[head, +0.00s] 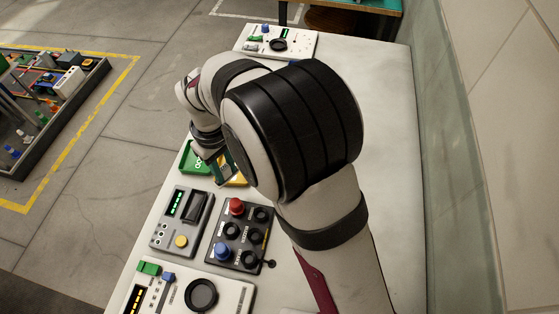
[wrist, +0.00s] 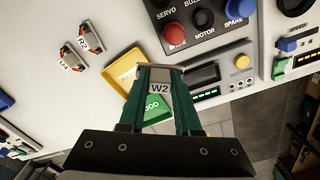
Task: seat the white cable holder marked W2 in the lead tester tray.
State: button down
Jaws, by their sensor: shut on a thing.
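The white W2 holder (wrist: 158,88) sits between the two green fingers of my gripper (wrist: 161,74) in the wrist view, its label facing the camera. My gripper is shut on it, above the yellow tray and the green tray marked GOOD. In the head view my gripper (head: 225,168) is partly hidden by my arm, and the holder cannot be made out. A grey unit with a green-lit display, a dark recess and a yellow button (head: 181,227) stands near my gripper; its edge shows in the wrist view (wrist: 236,84). I cannot read whether it is the lead tester.
The green tray (head: 190,160) and yellow tray (wrist: 122,70) lie under my gripper. A black box (head: 239,236) with red and blue knobs stands beside the grey unit. The bench's right side is clear.

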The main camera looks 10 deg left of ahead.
jog(key=s+a+n, duration=0.6)
jog(key=a, duration=0.2)
jog(key=shift+w+f, duration=0.15)
jog(key=shift+f, duration=2.75)
jog(key=shift+f, duration=1.1)
jog(key=c, duration=0.5)
grip_release()
jog(key=shift+r, duration=2.5)
jog(key=shift+r, duration=0.1)
